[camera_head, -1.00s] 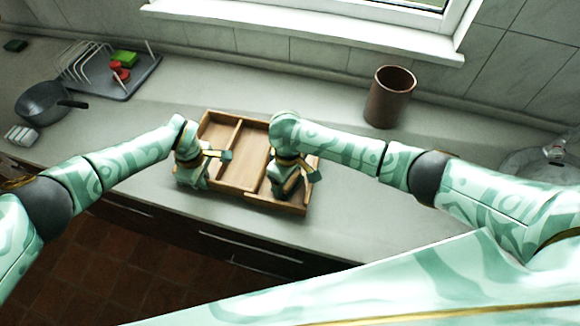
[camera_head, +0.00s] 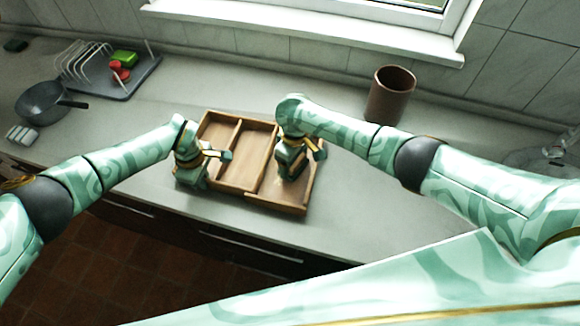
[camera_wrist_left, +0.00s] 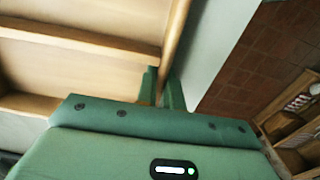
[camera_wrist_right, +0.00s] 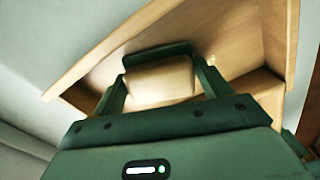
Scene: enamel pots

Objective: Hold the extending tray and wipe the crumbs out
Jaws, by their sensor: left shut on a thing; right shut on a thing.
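The wooden tray (camera_head: 278,204) lies on the counter, with dividers between its compartments. My left gripper (camera_head: 190,180) is at its left end. In the left wrist view its fingers (camera_wrist_left: 162,92) are shut on the tray's wall. My right gripper (camera_head: 289,172) is over the right compartment. In the right wrist view it is shut on a pale beige block (camera_wrist_right: 160,82), perhaps a sponge, inside the tray walls. I cannot tell whether the block touches the tray floor.
A brown cylindrical pot (camera_head: 390,95) stands behind the tray to the right. A dish rack (camera_head: 85,62) and a dark pan (camera_head: 42,102) are at the far left. The counter's front edge runs close before the tray.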

